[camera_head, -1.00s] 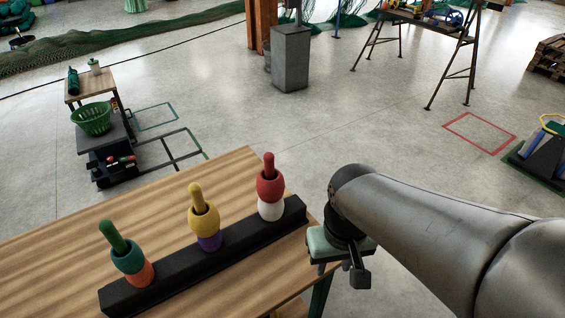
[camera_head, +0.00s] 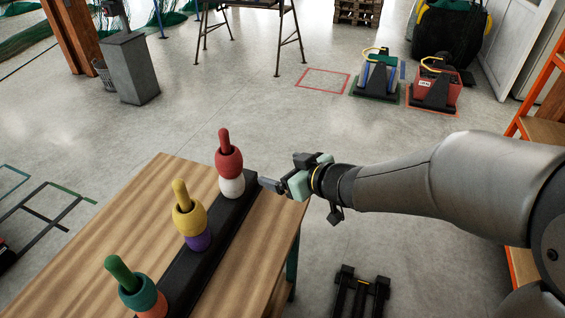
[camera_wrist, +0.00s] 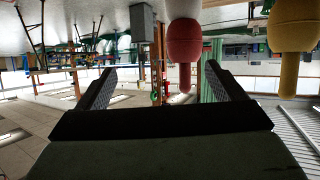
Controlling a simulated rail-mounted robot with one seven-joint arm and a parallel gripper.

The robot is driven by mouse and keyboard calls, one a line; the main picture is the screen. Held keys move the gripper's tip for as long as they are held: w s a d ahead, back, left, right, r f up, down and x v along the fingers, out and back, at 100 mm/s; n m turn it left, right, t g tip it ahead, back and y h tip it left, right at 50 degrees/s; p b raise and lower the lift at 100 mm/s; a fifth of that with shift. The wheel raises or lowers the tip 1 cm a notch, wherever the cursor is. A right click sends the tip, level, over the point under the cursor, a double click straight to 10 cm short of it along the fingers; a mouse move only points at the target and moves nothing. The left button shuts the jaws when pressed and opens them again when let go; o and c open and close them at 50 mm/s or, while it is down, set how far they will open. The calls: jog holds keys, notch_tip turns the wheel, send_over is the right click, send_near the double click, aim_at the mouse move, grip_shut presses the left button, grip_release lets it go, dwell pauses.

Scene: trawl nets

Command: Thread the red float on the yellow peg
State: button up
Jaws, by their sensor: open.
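The red float (camera_head: 229,160) is on the red peg (camera_head: 224,137), above a white float (camera_head: 231,187), at the far end of the black rack. The yellow peg (camera_head: 180,190) stands in the middle with a yellow float (camera_head: 189,218) above a purple one (camera_head: 199,240). My gripper (camera_head: 268,184) is open and empty, roughly level, just right of the white and red floats and pointing at them. The wrist view appears upside down; there the red float (camera_wrist: 184,42) shows between the open fingers, apart from them, and the yellow float (camera_wrist: 293,25) lies outside them to the right.
A green peg (camera_head: 118,268) with a teal float (camera_head: 138,296) and an orange float (camera_head: 153,312) stands at the near end. The black rack (camera_head: 222,225) runs along the wooden table (camera_head: 120,225). The table's right edge is below my arm.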

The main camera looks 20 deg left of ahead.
aim_at(227, 163)
jog(key=shift+n+g+y, duration=0.5)
jog(key=shift+g+y, duration=0.1)
jog(key=x, duration=0.6)
jog(key=s+x, duration=0.1)
jog(key=x, duration=0.5)
jog(key=s+a+x, duration=0.1)
jog(key=x, duration=0.6)
jog(key=shift+s+r, duration=0.15)
jog(key=shift+s, duration=0.05)
jog(key=shift+c, duration=0.2)
jog(key=shift+r, duration=0.1)
jog(key=c, duration=1.1)
